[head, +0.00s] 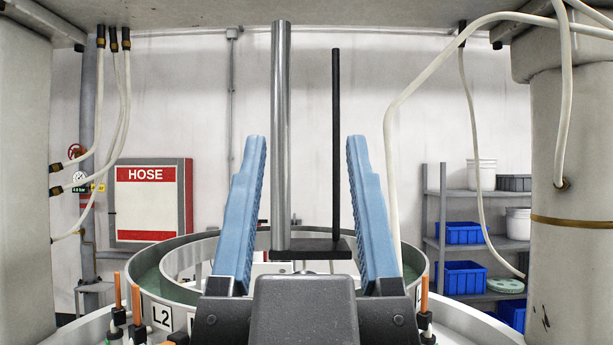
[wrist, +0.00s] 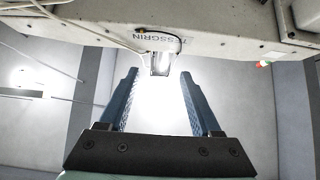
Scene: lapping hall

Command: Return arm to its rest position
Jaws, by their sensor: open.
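My gripper (head: 305,205) points upward in the middle of the head view, with its two blue ribbed fingers spread wide. It is open and nothing is held between the fingers. In the wrist view my gripper (wrist: 163,105) also shows open and empty, facing a bright lamp-like fitting on the underside of a large machine beam (wrist: 230,25). In the head view a steel rod and a thin black rod on a dark plate (head: 310,248) appear between the fingers, behind them.
A large ring-shaped machine (head: 160,295) marked L2 stands behind my gripper. Thick columns (head: 25,180) (head: 573,190) rise at both sides. White hoses (head: 395,130) hang at right. A red-and-white hose cabinet (head: 151,200) is on the back wall. A shelf with blue bins (head: 464,277) stands right.

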